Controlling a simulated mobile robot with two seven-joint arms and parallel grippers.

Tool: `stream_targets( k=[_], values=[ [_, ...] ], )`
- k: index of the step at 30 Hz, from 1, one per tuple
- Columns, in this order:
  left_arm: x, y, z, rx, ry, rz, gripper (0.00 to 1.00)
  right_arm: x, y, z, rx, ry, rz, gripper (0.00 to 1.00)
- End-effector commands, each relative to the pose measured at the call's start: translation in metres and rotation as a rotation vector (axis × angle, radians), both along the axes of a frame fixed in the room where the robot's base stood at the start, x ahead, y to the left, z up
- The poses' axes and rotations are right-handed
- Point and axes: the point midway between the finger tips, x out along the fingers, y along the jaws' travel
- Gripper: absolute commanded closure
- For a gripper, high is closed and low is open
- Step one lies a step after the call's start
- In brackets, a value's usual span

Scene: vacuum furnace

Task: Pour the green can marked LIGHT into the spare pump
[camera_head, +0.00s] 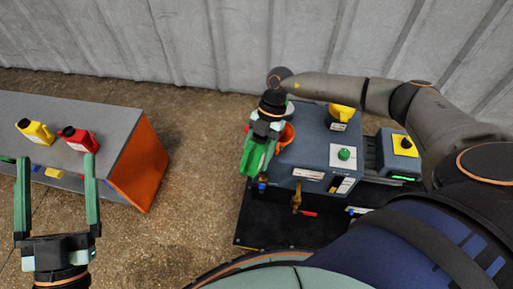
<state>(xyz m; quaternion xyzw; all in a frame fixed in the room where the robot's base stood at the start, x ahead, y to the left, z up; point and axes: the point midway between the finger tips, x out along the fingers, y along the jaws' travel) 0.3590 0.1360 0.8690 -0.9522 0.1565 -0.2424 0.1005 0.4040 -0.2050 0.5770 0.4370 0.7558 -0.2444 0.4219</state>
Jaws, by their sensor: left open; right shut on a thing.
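My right gripper (266,130) is shut on a bright green can (254,158), held at the left side of the blue-grey pump unit (310,150). The can looks tilted in the picture. Its marking and its mouth cannot be made out. An orange funnel-like cup (287,135) on the pump's left side is just right of the can; whether they touch is unclear. My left gripper (57,160) is open and empty, its fingers pointing toward the grey bench at the left.
A grey bench (100,115) with an orange end carries a yellow can (35,131) and a red can (79,139). The pump stands on a black base (258,220), with brass fittings in front. A smaller dark unit (400,150) with a yellow top adjoins it. Bare floor lies between.

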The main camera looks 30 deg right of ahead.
Motion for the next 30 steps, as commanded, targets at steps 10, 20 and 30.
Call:
stream_targets(
  k=[10, 20, 30],
  values=[
    [-0.003, -0.001, 0.007, 0.001, -0.031, -0.005, 0.08, 0.001, 0.0, 0.002, 0.01, 0.003, 0.0, 1.0],
    [-0.006, -0.001, 0.013, 0.001, -0.061, -0.011, 0.08, 0.001, 0.0, 0.003, 0.018, 0.007, -0.001, 1.0],
    [-0.01, -0.002, 0.02, 0.001, -0.092, -0.016, 0.08, 0.001, 0.0, 0.004, 0.026, 0.011, -0.001, 1.0]
  ],
)
